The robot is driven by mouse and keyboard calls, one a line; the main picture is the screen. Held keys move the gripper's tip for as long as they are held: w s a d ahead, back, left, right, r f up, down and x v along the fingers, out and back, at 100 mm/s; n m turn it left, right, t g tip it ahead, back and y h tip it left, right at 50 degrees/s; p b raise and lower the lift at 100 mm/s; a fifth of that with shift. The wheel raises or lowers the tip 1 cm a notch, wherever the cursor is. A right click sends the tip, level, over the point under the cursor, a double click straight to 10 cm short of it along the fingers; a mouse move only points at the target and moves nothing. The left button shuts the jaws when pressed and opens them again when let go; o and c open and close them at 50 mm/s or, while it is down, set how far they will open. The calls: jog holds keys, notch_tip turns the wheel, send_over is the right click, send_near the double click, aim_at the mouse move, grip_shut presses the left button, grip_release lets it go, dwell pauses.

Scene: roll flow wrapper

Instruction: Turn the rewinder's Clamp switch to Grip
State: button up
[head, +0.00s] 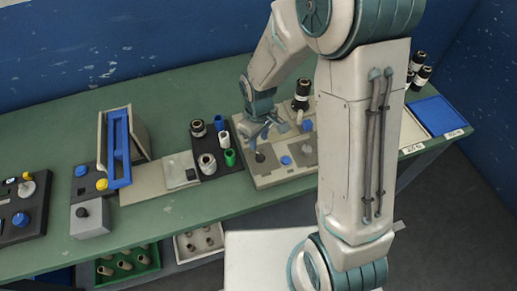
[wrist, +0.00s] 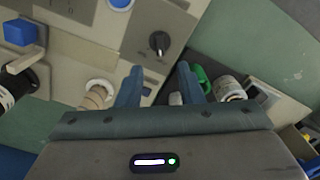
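The rewinder's grey panel (head: 268,180) lies on the green bench, under my arm. A black rotary knob (head: 260,157), which looks like the Clamp switch, sits near its left edge. In the wrist view this knob (wrist: 159,42) stands beyond the fingertips with its pointer line visible; its labels are too small to read. My gripper (head: 258,136) hangs just above and behind the knob. In the wrist view my gripper (wrist: 160,75) has its two blue fingers apart, with nothing held between them. The knob is not touched.
A blue button (head: 286,160) sits right of the knob. A dark tray (head: 208,172) with a green cup (head: 229,157) and rolls stands to the left. A black-and-white roll (head: 301,95) stands behind the panel. A blue tray (head: 437,115) is at the far right.

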aim_at(258, 153)
jog(key=shift+f+p, duration=0.35)
jog(key=shift+f, duration=3.1)
grip_shut()
